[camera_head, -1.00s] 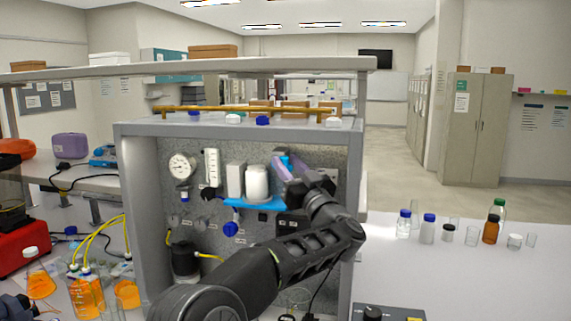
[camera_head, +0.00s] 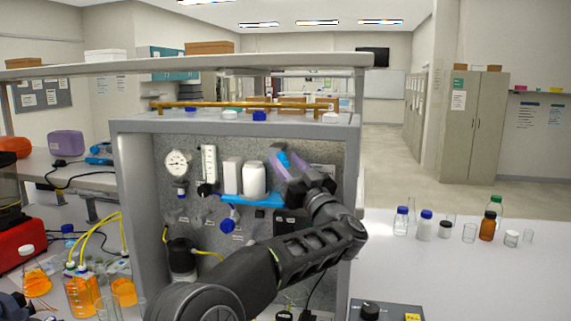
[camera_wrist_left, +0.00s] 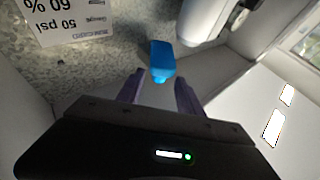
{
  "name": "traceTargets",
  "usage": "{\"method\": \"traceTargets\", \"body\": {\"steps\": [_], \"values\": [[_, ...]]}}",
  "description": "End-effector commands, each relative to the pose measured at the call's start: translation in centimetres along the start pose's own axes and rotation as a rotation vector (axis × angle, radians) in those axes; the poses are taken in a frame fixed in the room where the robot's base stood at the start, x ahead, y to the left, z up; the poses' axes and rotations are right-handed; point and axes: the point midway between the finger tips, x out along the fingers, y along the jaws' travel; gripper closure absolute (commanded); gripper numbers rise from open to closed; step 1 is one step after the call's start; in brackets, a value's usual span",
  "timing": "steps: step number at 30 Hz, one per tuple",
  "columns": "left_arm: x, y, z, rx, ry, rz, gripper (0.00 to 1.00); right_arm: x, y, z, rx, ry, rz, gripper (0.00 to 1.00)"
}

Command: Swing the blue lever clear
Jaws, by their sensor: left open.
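The blue lever (camera_head: 283,159) shows as a small blue piece in front of the grey panel, right of a white canister (camera_head: 254,179). In the left wrist view the lever (camera_wrist_left: 161,60) is a blue block just ahead of the fingertips, near the gap between them. My left gripper (camera_head: 286,168) has purple-tinted fingers, which stand apart around or just short of the lever; contact cannot be told. It shows as open and empty in the left wrist view (camera_wrist_left: 158,88). The lever's lower end is hidden behind the gripper. My right gripper is out of view.
A blue flat piece (camera_head: 250,200) lies below the canister; whether it joins the lever is unclear. A gauge (camera_head: 177,163), flowmeter (camera_head: 209,165) and blue knob (camera_head: 227,225) sit to the left. The rig's grey right wall (camera_head: 352,180) stands close to my gripper.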

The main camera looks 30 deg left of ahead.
Motion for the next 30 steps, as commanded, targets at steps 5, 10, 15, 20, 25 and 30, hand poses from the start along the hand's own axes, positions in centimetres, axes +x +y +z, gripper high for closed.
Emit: {"method": "traceTargets", "body": {"steps": [5, 10, 15, 20, 25, 30], "values": [[-3.2, 0.1, 0.6, -0.003, 0.002, 0.004, 0.57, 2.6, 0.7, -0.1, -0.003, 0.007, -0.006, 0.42], [-5.4, 0.1, 0.5, -0.003, 0.003, 0.003, 0.57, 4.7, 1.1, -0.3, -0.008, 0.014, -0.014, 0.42], [-6.4, 0.0, 0.2, -0.002, 0.001, 0.001, 0.57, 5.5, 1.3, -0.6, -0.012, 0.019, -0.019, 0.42], [-6.5, 0.0, 0.0, -0.001, 0.001, 0.0, 0.57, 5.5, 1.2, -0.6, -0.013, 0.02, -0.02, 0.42], [-6.5, 0.0, 0.0, 0.0, 0.0, 0.0, 0.57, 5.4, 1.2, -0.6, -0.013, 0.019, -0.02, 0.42], [-6.5, 0.0, 0.0, 0.0, 0.0, 0.0, 0.57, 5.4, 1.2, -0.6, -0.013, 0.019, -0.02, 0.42]]}}
